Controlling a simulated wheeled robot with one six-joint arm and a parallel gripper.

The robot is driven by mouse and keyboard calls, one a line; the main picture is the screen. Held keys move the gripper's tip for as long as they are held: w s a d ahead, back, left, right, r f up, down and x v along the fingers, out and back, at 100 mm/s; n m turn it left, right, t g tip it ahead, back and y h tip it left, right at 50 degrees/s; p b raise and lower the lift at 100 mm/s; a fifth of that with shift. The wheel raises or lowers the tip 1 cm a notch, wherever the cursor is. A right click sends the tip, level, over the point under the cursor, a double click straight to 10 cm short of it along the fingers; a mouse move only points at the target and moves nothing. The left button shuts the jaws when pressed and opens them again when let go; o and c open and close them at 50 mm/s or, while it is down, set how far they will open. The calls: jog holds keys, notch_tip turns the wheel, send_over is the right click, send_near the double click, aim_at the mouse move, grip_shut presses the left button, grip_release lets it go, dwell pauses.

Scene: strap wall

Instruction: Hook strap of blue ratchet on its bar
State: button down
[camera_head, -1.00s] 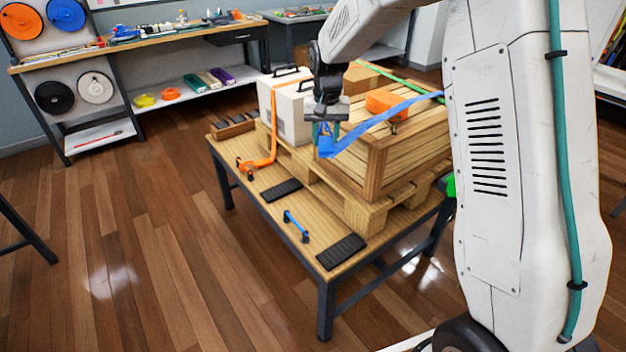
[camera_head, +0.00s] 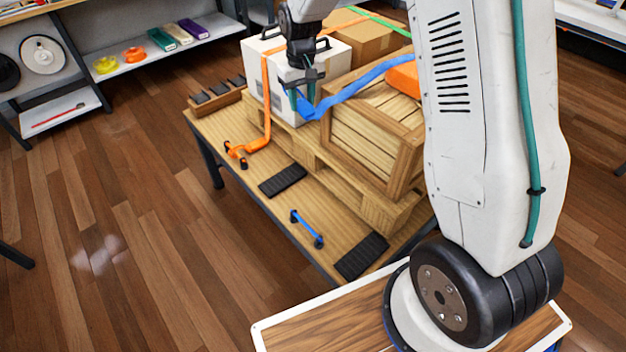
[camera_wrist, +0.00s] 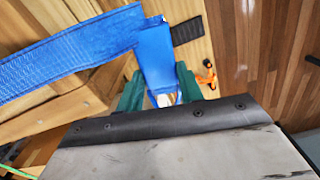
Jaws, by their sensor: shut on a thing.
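The blue strap (camera_head: 350,91) runs from over the wooden crate (camera_head: 375,125) to my gripper (camera_head: 305,108). My gripper is shut on the strap's end, above the pallet in front of the crate and the white case. In the wrist view the strap (camera_wrist: 70,58) comes in from the left and its folded end (camera_wrist: 157,60) hangs between the green fingers (camera_wrist: 156,92). The blue bar (camera_head: 306,228) stands on the table's front strip, between two black pads, below and apart from my gripper. I cannot make out a hook on the strap's end.
An orange strap (camera_head: 266,95) runs down the white case (camera_head: 288,85) to an orange ratchet (camera_head: 243,150) at the table's left. Black pads (camera_head: 283,180) (camera_head: 361,256) flank the blue bar. An orange block (camera_head: 404,78) sits on the crate. The pallet (camera_head: 375,211) edge rises behind the bar.

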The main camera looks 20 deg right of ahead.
jog(key=s+a+f+n, duration=0.2)
jog(key=s+f+n, duration=1.3)
jog(key=f+n, duration=0.4)
jog(key=shift+n, duration=0.6)
jog(key=shift+s+a+f, duration=0.1)
jog(key=shift+f, duration=2.7)
jog(key=shift+s+a+f, duration=0.1)
jog(key=shift+f, duration=2.7)
jog(key=shift+d, duration=0.25)
jog(key=shift+w+d+f, duration=0.1)
jog(key=shift+w+d, duration=0.15)
jog(key=shift+d, duration=0.35)
jog(key=shift+w+d+f, duration=0.1)
jog(key=shift+w+d, duration=0.1)
jog(key=shift+d, duration=0.35)
jog(key=shift+d, duration=0.2)
jog(key=c, duration=0.8)
grip_release()
jog(key=shift+c, duration=0.2)
